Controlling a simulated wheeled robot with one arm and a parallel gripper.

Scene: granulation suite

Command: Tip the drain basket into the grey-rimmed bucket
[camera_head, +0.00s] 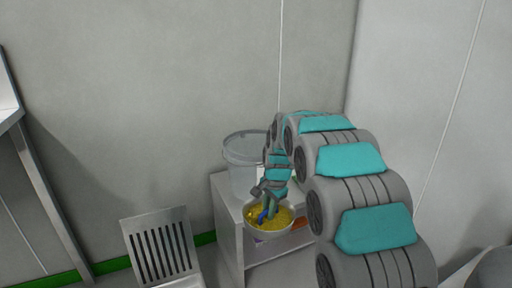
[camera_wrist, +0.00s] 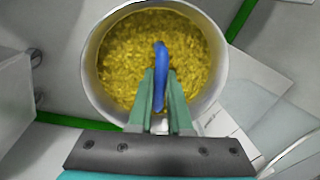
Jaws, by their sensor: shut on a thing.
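The drain basket (camera_wrist: 92,75) is a round, pale metal bowl filled with yellow pieces, with a blue handle (camera_wrist: 160,78). In the head view the basket (camera_head: 283,233) hangs upright at the front edge of the cabinet. My gripper (camera_wrist: 160,95) is shut on the blue handle; it also shows in the head view (camera_head: 268,204). The grey-rimmed bucket (camera_head: 241,172) is clear-walled and stands on the cabinet top, behind and left of the basket. My arm covers the bucket's right side. Part of a clear container edge shows at the lower right of the wrist view.
The white cabinet (camera_head: 228,215) has an open shelf below its top, with some coloured items partly hidden under the basket. A slatted metal chair (camera_head: 160,245) stands to the left. Walls rise close behind and to the right.

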